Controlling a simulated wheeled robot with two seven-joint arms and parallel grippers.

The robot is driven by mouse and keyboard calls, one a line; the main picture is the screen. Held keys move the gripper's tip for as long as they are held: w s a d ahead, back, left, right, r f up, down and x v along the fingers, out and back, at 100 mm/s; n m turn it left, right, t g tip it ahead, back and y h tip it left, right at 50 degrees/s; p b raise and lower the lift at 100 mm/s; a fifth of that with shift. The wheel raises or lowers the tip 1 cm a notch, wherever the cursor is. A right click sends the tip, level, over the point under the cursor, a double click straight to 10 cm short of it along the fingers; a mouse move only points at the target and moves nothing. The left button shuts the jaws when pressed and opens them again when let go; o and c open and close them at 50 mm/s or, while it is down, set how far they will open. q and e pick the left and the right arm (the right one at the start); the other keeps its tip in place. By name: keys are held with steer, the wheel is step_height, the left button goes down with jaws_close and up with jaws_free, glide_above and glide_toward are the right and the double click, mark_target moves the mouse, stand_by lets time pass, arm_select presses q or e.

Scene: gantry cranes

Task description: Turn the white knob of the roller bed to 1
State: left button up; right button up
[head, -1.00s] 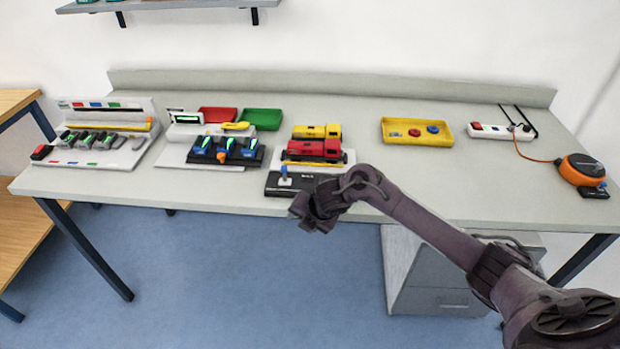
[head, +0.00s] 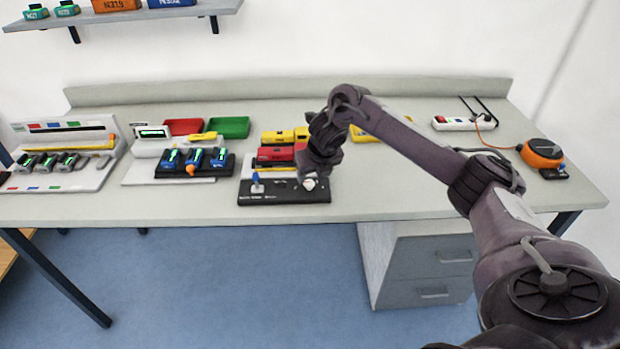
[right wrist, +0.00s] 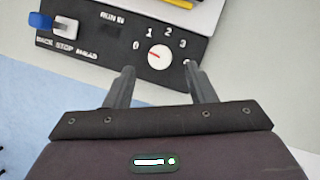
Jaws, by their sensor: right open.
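The white knob (right wrist: 159,57) sits on the black control panel (right wrist: 90,42) of the roller bed, in the right wrist view. Its red pointer line points left, toward the 0. The labels 0, 1, 2 and 3 curve around its upper side. My right gripper (right wrist: 159,70) is open, with one fingertip on each side just below the knob, apart from it. In the head view the panel (head: 270,196) lies at the table's front edge, and my right gripper (head: 312,180) is over its right end. My left gripper is out of view.
A blue-capped lever (right wrist: 58,25) marked BACK, STOP, AHEAD stands at the panel's left end. Red and yellow blocks (head: 278,154) are right behind the panel. A yellow tray (head: 380,130) is partly behind my arm.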

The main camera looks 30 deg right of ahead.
mark_target(309, 183)
steer(key=shift+x, duration=1.9)
steer(key=c, duration=1)
